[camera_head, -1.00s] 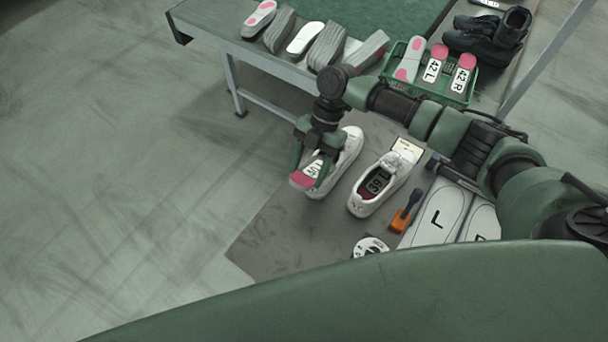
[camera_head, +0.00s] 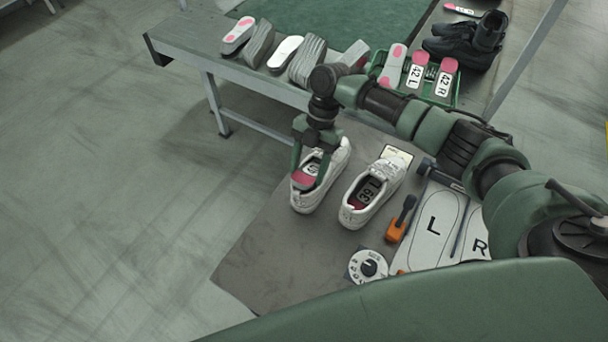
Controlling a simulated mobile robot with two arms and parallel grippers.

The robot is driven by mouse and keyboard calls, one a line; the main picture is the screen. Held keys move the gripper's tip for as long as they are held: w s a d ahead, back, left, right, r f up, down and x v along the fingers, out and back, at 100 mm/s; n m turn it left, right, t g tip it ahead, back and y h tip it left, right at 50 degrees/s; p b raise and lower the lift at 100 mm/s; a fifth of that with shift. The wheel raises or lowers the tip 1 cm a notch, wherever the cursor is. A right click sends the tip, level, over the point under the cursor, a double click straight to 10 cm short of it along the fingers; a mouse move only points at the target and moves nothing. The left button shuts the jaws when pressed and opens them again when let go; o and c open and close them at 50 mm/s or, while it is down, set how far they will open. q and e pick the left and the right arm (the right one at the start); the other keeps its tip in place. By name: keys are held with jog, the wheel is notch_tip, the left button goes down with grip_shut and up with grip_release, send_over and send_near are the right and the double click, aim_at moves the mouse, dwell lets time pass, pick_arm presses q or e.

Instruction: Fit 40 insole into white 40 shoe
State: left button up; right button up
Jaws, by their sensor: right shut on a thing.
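My right gripper (camera_head: 311,174) is above the opening of the left-hand white shoe (camera_head: 306,204) on the mat. It is shut on an insole (camera_head: 301,181) with a pink heel and a white label, mostly unreadable behind the fingers. The insole lies along the shoe's opening, its pink end toward the heel; I cannot tell if it rests on the shoe's sole. My left gripper is out of view.
The grey mat (camera_head: 262,262) also holds an orange-and-black tool (camera_head: 396,231), a round dial (camera_head: 368,267) and a white board (camera_head: 431,232) with sole outlines. Behind are a bench with grey soles, a green crate (camera_head: 384,79) with 42 L and 42 R insoles, and black shoes (camera_head: 457,50).

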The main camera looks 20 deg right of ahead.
aim_at(312, 173)
jog(key=shift+w+d+f+b, duration=0.45)
jog(key=shift+w+d+b, duration=0.25)
jog(key=shift+d, duration=0.15)
jog(key=shift+s+f+t+h, duration=0.1)
jog(key=shift+f+t+h, duration=0.3)
jog(key=shift+f, duration=0.15)
jog(key=shift+s+f, duration=0.1)
jog(key=shift+f, duration=0.05)
jog(key=shift+s+a+f, duration=0.1)
jog(key=shift+f, duration=0.05)
jog(key=o, duration=1.4)
jog(key=shift+f, duration=0.1)
jog(key=shift+o, duration=0.2)
jog(key=shift+p, duration=0.3)
jog(key=shift+r+p, duration=1.35)
jog(key=shift+r, duration=0.35)
jog(key=shift+w, duration=0.2)
